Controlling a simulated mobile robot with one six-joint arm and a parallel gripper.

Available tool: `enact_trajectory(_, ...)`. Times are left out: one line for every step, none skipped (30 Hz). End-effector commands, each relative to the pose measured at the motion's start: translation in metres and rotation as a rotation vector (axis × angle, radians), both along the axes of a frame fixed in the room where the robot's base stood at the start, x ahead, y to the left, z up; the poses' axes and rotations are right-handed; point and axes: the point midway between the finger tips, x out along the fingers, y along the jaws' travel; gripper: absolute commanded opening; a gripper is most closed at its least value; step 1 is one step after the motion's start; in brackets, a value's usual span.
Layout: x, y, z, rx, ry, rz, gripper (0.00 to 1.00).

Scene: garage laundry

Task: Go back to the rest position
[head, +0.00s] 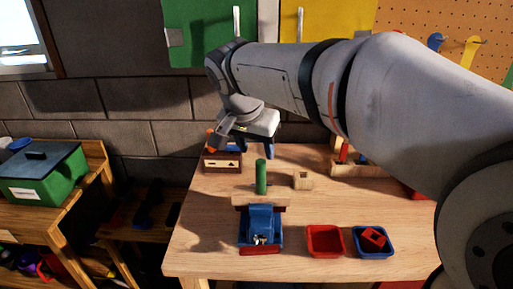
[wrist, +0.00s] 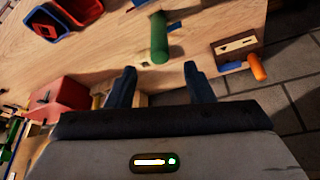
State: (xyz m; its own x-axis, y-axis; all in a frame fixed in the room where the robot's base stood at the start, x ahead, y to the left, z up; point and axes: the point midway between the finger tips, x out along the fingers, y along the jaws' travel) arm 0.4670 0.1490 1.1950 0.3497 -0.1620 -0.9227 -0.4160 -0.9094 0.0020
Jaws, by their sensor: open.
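My gripper (wrist: 150,85) is open, with nothing between its two dark fingers. In the head view my gripper (head: 254,146) hangs above the back part of the wooden table (head: 200,254), and my arm reaches in from the right. A green cylinder (head: 261,177) stands upright on the table in front of it, apart from the fingers. The green cylinder also shows beyond the fingertips in the wrist view (wrist: 159,38).
A blue toy truck (head: 262,224), a red tray (head: 324,241) and a blue tray (head: 372,254) holding a red block are at the table's front. A small wooden block (head: 303,180) and a slotted wooden box (head: 222,162) are further back. A green bin (head: 45,180) stands left.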

Motion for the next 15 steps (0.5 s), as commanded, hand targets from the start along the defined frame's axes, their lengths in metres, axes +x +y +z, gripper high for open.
enact_trajectory(0.0, 0.0, 0.0, 0.0, 0.0, 0.0, 0.47)
enact_trajectory(0.0, 0.0, 0.0, 0.0, 0.0, 0.0, 0.47)
enact_trajectory(0.0, 0.0, 0.0, 0.0, 0.0, 0.0, 0.47)
enact_trajectory(0.0, 0.0, 0.0, 0.0, 0.0, 0.0, 0.47)
enact_trajectory(0.0, 0.0, 0.0, 0.0, 0.0, 0.0, 0.47)
enact_trajectory(0.0, 0.0, 0.0, 0.0, 0.0, 0.0, 0.47)
enact_trajectory(0.0, 0.0, 0.0, 0.0, 0.0, 0.0, 0.47)
enact_trajectory(0.0, 0.0, 0.0, 0.0, 0.0, 0.0, 0.47)
enact_trajectory(0.0, -0.001, -0.001, 0.0, 0.001, 0.001, 0.47)
enact_trajectory(-0.001, -0.003, -0.001, 0.0, 0.003, 0.004, 0.47)
enact_trajectory(-0.003, -0.007, -0.003, 0.0, 0.008, 0.008, 0.47)
enact_trajectory(-0.007, -0.014, -0.006, -0.001, 0.016, 0.02, 0.47)
enact_trajectory(-0.011, -0.021, -0.01, -0.002, 0.025, 0.033, 0.47)
enact_trajectory(-0.016, -0.03, -0.014, -0.003, 0.037, 0.049, 0.47)
enact_trajectory(-0.025, -0.043, -0.022, -0.003, 0.055, 0.075, 0.47)
